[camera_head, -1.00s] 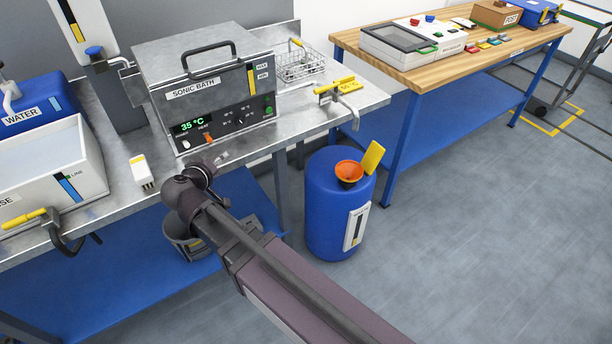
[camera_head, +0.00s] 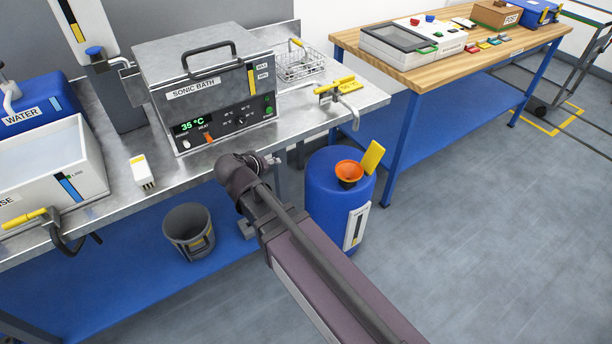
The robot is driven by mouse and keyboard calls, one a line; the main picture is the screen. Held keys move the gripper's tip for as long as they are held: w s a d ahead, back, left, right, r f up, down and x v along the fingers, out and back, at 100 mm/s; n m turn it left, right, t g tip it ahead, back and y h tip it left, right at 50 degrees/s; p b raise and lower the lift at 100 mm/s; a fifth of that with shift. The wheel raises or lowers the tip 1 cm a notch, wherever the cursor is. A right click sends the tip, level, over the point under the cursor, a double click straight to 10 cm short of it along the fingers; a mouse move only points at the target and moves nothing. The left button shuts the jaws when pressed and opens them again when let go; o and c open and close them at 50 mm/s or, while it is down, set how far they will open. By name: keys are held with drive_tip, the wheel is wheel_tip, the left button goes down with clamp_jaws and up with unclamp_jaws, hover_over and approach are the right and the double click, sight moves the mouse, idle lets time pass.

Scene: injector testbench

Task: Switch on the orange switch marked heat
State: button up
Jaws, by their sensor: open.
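The orange switch (camera_head: 209,137) is on the lower front panel of the grey sonic bath (camera_head: 212,88), right of a white switch (camera_head: 186,144). The small print by it is hard to read. The green display (camera_head: 189,125) above reads 35 °C. My gripper (camera_head: 272,160) is small in view at the end of my arm, in front of the bench edge, below and to the right of the orange switch and apart from it. It is open and holds nothing that I can see; my wrist partly hides it.
A blue drum (camera_head: 325,192) with an orange funnel (camera_head: 348,171) stands beside my arm.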

drive_tip(key=s+d+f+m+g, duration=0.1)
drive_tip(key=d+f+g, duration=0.2)
drive_tip(key=d, duration=0.7)
drive_tip(key=shift+d+f+m+g, duration=0.15)
drive_tip(key=shift+d+m+g, duration=0.15)
drive_tip(key=shift+g, duration=0.1)
drive_tip(key=s+d+f+g+y, duration=0.1)
drive_tip(key=s+d, duration=0.1)
drive_tip(key=d, duration=0.3)
drive_tip(key=s+d+f+m+g+y, duration=0.1)
drive_tip(key=s+d+g+y, duration=0.1)
drive_tip(key=d, duration=0.3)
drive_tip(key=s+d+f+m+g+y, duration=0.1)
drive_tip(key=s+d+g, duration=0.1)
drive_tip(key=s+d, duration=0.1)
drive_tip(key=shift+s+d+f+y, duration=0.1)
drive_tip(key=shift+s+d+y, duration=0.1)
drive_tip(key=shift+d, duration=0.25)
drive_tip(key=shift+s+d+f+y, duration=0.1)
drive_tip(key=shift+s+d+y, duration=0.1)
drive_tip(key=shift+d, duration=0.25)
drive_tip(key=shift+a, duration=0.1)
